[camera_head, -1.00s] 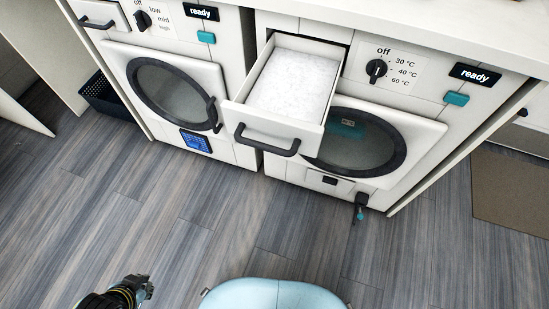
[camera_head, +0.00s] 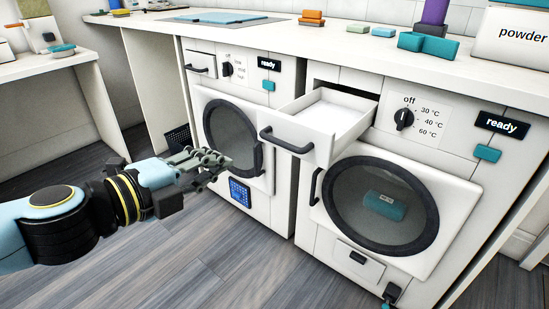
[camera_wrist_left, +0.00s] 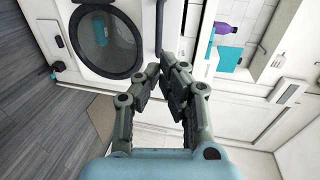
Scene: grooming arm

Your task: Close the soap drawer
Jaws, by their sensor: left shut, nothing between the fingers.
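The white soap drawer (camera_head: 330,114) sticks out from the upper left of the right-hand machine, with white contents inside. Its dark bar handle (camera_head: 285,143) is on the front panel. My left gripper (camera_head: 224,160) is shut and empty, in front of the left machine. In the picture it is to the left of the drawer and lower than its handle, with a gap between them. In the left wrist view my left gripper (camera_wrist_left: 164,68) has its fingertips together, and a dark handle bar (camera_wrist_left: 159,30) shows beyond them. My right gripper is not in view.
The right machine's round door (camera_head: 380,205) is closed, with a teal item behind the glass. The left machine's door (camera_head: 231,139) stands beside my gripper. The counter above carries teal boxes (camera_head: 429,45) and a powder box (camera_head: 520,35). The floor in front is clear.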

